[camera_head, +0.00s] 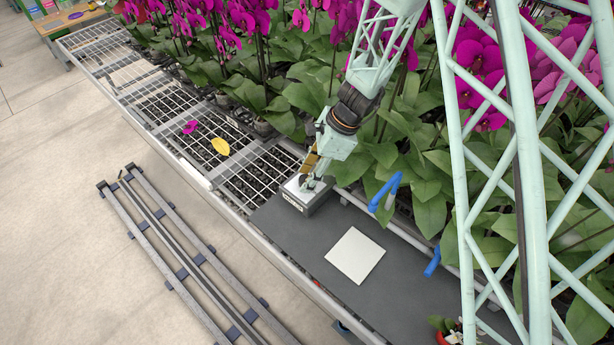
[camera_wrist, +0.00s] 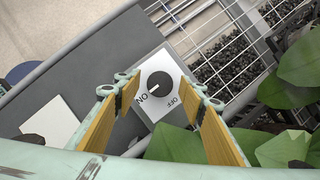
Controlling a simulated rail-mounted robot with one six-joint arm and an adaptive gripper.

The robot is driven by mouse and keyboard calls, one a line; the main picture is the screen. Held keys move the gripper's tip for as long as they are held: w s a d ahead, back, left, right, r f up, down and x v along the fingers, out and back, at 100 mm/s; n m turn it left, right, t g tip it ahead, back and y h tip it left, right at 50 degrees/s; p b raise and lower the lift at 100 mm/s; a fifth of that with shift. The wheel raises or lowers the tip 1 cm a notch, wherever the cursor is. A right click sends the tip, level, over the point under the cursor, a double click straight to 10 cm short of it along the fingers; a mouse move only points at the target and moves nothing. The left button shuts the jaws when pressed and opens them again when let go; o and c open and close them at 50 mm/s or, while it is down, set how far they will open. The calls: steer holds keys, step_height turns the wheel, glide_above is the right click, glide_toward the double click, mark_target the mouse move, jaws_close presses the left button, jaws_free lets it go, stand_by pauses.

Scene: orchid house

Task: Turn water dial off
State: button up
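The water dial (camera_wrist: 160,84) is a round black knob on a white plate. Its white pointer mark is aimed toward the printed ON side at the lower left; OFF is printed at the lower right. In the head view the dial's box (camera_head: 306,198) is grey with a white top and stands on the dark bench mat. My gripper (camera_head: 312,180) is above the box, and its fingers partly hide the top. In the wrist view my gripper (camera_wrist: 156,95) is open, its two wood-coloured pads spread wide. The knob shows between and beyond the fingertips, with nothing gripped.
A white square tile (camera_head: 355,256) lies on the dark mat (camera_head: 300,240). A blue handle (camera_head: 385,192) stands near the leaves. Magenta orchids (camera_head: 240,50) with broad leaves crowd behind. A yellow leaf (camera_head: 220,146) and a magenta petal (camera_head: 190,127) lie on the mesh bench.

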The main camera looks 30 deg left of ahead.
steer(key=shift+c, duration=0.2)
steer(key=c, duration=0.8)
steer(key=shift+o, duration=0.2)
steer(key=shift+n, duration=0.4)
steer(key=shift+c, duration=0.2)
steer(key=n+g+h+p, duration=0.1)
steer(key=n, duration=0.1)
steer(key=shift+w+a+n+p, duration=0.1)
steer(key=shift+n+p, duration=0.2)
steer(key=shift+p, duration=0.05)
steer(key=n+h, duration=0.1)
steer(key=n, duration=0.2)
steer(key=shift+a+n+g, duration=0.1)
steer(key=shift+n+g, duration=0.2)
steer(key=shift+n, duration=0.1)
steer(key=n+h, duration=0.2)
steer(key=n, duration=0.3)
steer(key=shift+a, duration=0.15)
steer(key=n+h, duration=0.2)
steer(key=n, duration=0.3)
steer(key=shift+n, duration=0.3)
steer(key=shift+o, duration=0.2)
